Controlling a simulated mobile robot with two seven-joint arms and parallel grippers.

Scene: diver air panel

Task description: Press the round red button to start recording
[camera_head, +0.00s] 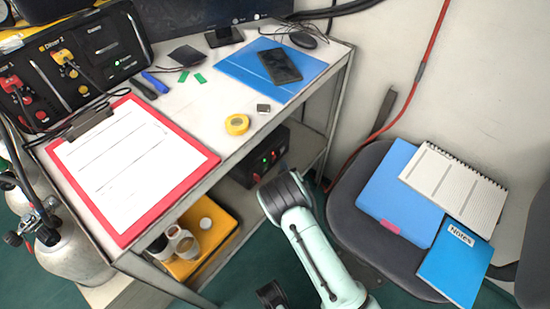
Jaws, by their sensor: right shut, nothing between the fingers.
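A black box (257,163) stands on the lower shelf of the cart, under the tabletop. Its front has a small round red spot (264,157), which looks like a button, and a green one (274,154) to its right. My right arm (318,256) comes in from the bottom right. Its dark end (284,197) is in front of and below the box, apart from the red spot in the picture. My right gripper is shut and empty, but its fingers cannot be made out clearly. My left gripper is not in view.
The tabletop (190,118) holds a red clipboard (205,160), yellow tape (237,124) and a phone (281,65) on a blue folder. A diver panel (100,45) stands at the left. A yellow tray (215,237) is on the shelf. A chair (350,215) with notebooks is close on the right.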

